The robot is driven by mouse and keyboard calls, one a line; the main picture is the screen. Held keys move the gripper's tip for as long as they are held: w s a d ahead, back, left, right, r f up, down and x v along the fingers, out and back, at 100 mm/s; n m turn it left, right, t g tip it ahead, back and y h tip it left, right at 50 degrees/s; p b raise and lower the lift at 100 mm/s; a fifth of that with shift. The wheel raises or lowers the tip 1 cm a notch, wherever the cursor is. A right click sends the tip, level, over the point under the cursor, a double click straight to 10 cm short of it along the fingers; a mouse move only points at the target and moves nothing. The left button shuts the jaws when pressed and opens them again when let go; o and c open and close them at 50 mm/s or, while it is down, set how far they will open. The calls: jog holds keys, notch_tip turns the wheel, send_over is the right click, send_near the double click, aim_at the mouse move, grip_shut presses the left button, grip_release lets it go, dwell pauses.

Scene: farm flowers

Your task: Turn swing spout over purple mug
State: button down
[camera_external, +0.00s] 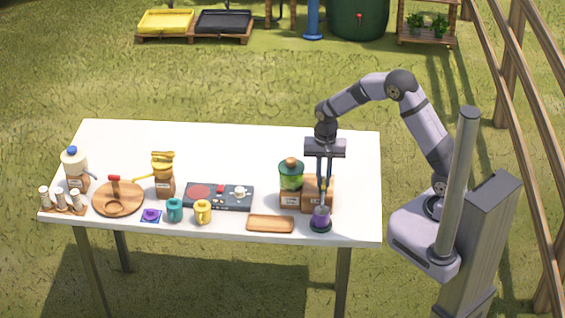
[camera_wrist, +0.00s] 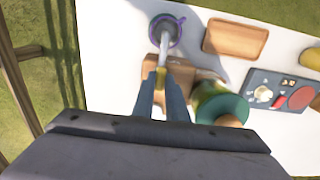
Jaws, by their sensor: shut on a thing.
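The purple mug (camera_external: 320,214) stands upright on a dark green round base near the table's front edge. In the wrist view I see its purple rim (camera_wrist: 180,24) from above. The grey swing spout (camera_wrist: 163,48) reaches from the wooden block (camera_external: 313,193) to the mug, and its far end lies over the mug's opening. My gripper (camera_external: 325,183) points down at the block. In the wrist view my gripper (camera_wrist: 161,88) is shut on the spout's yellow handle (camera_wrist: 161,76). The grip itself is partly hidden in the outside view.
A green jar (camera_external: 291,176) with a wooden knob stands close left of the block. A wooden tray (camera_external: 270,224) lies left of the mug. A control panel (camera_external: 218,196), a yellow mug (camera_external: 202,212) and a teal mug (camera_external: 174,211) are farther left. The table's back right is clear.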

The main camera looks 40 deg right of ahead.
aim_at(324, 182)
jog(key=shift+w+r, duration=0.1)
dwell(0.4)
jog(key=c, duration=1.8)
grip_release()
jog(key=shift+o, duration=0.2)
jog(key=shift+r+b, duration=0.85)
jog(key=shift+r, duration=2.8)
jog(key=s+d+f+n, duration=0.2)
jog(key=s+d+n, duration=0.2)
jog(key=s, duration=0.6)
jog(key=s+d+f+n, duration=0.2)
jog(key=s+d+n, duration=0.2)
jog(key=s, duration=0.6)
jog(key=shift+s+d+n, duration=0.15)
jog(key=shift+d+n, duration=0.1)
jog(key=shift+n, duration=0.25)
